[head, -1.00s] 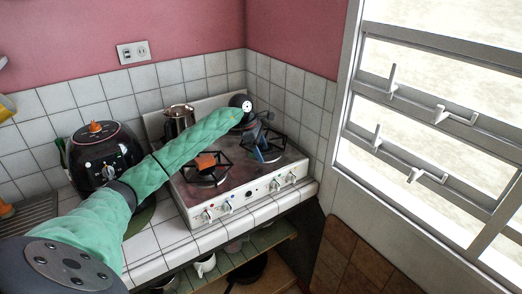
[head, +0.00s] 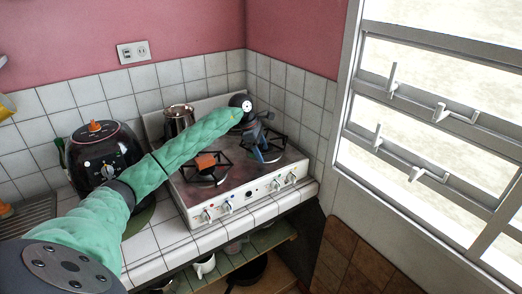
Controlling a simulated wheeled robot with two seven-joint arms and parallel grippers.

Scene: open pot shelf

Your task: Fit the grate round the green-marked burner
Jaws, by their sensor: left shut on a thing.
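My left gripper (head: 259,127) is over the back right part of the white stove (head: 236,189), behind the right front burner. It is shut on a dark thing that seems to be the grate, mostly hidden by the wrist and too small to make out. Dark grates stand on the left front burner (head: 207,176) and the right front burner (head: 273,149). An orange piece (head: 206,161) is at the left one and a blue piece (head: 259,153) at the right one. I see no green mark; my green-sleeved left arm covers part of the stove top. My right gripper is out of view.
A copper-coloured pot (head: 179,119) stands at the stove's back left. A black appliance (head: 103,158) with an orange top is left of the stove. Knobs line the stove front. A shelf (head: 238,262) with pots is below; a window is right.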

